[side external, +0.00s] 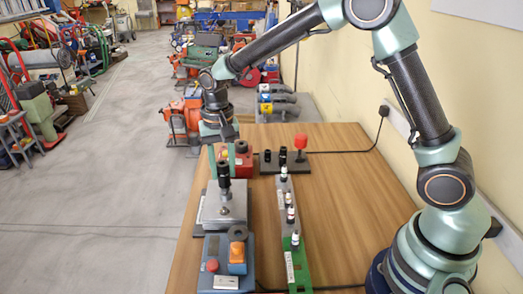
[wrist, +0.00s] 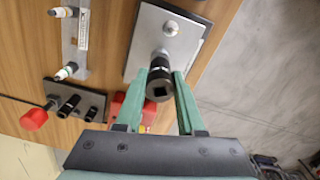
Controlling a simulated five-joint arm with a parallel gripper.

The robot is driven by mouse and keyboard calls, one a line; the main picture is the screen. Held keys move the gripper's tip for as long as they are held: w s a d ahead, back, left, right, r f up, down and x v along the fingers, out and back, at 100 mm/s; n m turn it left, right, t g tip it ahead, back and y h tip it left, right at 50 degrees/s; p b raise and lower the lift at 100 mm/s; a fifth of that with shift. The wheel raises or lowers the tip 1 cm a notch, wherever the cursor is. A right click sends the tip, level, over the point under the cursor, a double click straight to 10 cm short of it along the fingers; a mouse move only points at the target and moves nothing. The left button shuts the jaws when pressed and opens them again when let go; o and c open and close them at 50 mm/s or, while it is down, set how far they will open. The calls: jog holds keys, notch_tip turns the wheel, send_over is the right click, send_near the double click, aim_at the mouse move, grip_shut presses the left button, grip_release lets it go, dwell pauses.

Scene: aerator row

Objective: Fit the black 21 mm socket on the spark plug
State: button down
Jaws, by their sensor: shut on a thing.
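The black socket (wrist: 159,88) is between the two green fingers of my gripper (wrist: 163,74), which are shut on it. Its square drive hole faces the wrist camera. In the side view the socket (side external: 224,172) stands upright above the grey metal block (side external: 234,210). In the wrist view its far end meets a light metal ring over the block (wrist: 140,50). The spark plug is hidden under the socket, so I cannot tell how far down the socket sits. My gripper (side external: 226,158) points down from above.
A black holder (side external: 270,169) with more sockets and a red knob (side external: 300,141) stands behind to the right. A rail of white-tipped plugs (side external: 285,200) runs along the right. A blue box (side external: 218,252) is in front. A red box (side external: 245,166) stands close behind. The right tabletop is clear.

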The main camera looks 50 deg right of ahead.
jog(key=shift+f, duration=0.25)
jog(key=shift+f, duration=0.3)
jog(key=shift+c, duration=2.2)
grip_release()
jog(key=shift+r, duration=3.45)
